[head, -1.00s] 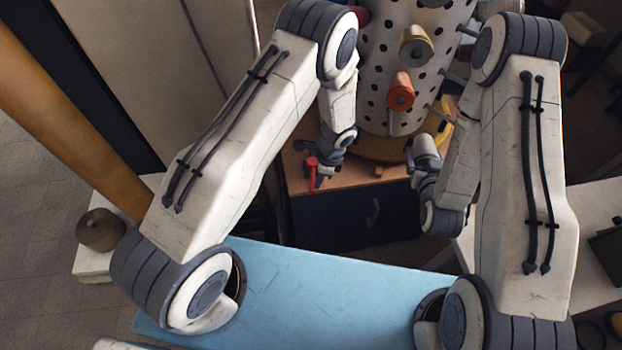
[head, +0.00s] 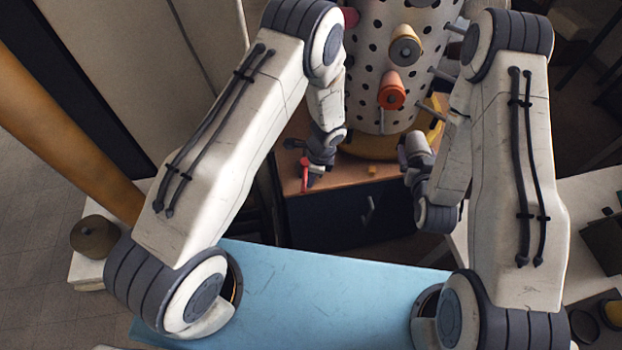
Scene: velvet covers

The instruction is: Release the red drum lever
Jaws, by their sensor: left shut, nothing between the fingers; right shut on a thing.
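The drum (head: 362,75) is a pale perforated cylinder with a yellow base, standing on a wooden-topped cabinet. A slim red lever-like piece (head: 305,172) shows low at its left, beside my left gripper (head: 314,180). My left gripper is shut and empty, pointing down near the cabinet's front edge. I cannot tell whether it touches the red piece. My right gripper (head: 408,168) is shut at the drum's lower right, by the cabinet's edge. What it holds is too small and hidden to make out. An orange-red knob (head: 391,92) and a tan knob (head: 405,48) stick out from the drum's front.
A dark cabinet front (head: 335,222) is below. A clear blue surface (head: 310,290) lies nearer me. A yellow post (head: 70,125) and a round brown object (head: 95,237) are at left; white tables at right.

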